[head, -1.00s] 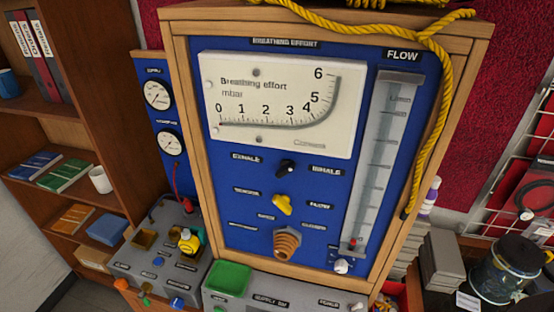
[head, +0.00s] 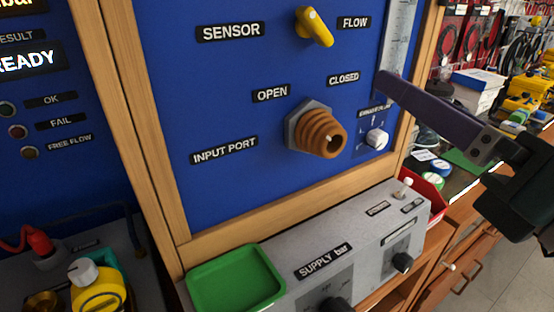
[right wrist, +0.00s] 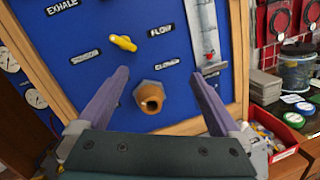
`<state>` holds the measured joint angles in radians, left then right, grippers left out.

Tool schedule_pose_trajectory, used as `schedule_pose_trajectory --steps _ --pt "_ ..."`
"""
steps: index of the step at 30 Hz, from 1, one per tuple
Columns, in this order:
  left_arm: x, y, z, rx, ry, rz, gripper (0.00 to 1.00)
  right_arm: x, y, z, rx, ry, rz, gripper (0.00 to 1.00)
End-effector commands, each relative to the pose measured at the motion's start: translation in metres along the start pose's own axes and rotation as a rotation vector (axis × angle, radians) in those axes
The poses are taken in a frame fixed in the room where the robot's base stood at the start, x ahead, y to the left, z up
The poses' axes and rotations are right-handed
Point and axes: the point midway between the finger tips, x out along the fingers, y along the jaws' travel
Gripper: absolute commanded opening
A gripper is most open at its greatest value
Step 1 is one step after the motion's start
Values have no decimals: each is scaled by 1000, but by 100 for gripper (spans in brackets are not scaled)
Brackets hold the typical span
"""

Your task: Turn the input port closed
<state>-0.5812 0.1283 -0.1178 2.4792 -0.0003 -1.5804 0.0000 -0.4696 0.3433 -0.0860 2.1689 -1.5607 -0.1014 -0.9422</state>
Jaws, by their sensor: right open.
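The input port (head: 320,132) is a copper-brown ribbed fitting on a grey hex base, set in the blue panel. The label "OPEN" (head: 271,94) is at its upper left, "CLOSED" (head: 343,78) at its upper right and "INPUT PORT" (head: 224,150) at its left. My right gripper (head: 395,88) comes in from the right in the head view, its visible finger apart from the port. In the right wrist view the gripper (right wrist: 160,74) is open and empty, and the port (right wrist: 149,97) appears between its two fingers. My left gripper is not in view.
A yellow knob (head: 314,26) sits above the port and a small white knob (head: 377,139) to its right. Below, a grey supply box (head: 350,245) juts out with a green tray (head: 235,278) at its left. A wooden frame (head: 270,216) edges the panel.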

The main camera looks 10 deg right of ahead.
Motion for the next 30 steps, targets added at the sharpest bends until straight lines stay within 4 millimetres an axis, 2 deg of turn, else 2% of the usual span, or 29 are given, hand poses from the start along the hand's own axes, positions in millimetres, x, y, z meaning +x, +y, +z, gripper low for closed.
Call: schedule_pose_trajectory --steps 1,3,6,11,15,24,30 --pt "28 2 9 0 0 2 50 -2 -5 -36 -105 36 46 100" --pt "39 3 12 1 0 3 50 -4 -3 -58 -224 80 98 100" --pt "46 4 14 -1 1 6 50 -7 -1 -77 -330 121 145 100" --pt "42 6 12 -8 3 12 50 0 2 -82 -380 139 166 100" --pt "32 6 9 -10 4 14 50 21 6 -81 -375 136 166 100" --pt "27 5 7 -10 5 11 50 71 12 -92 -373 137 164 100" --pt "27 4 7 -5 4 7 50 88 14 -96 -373 138 164 100"
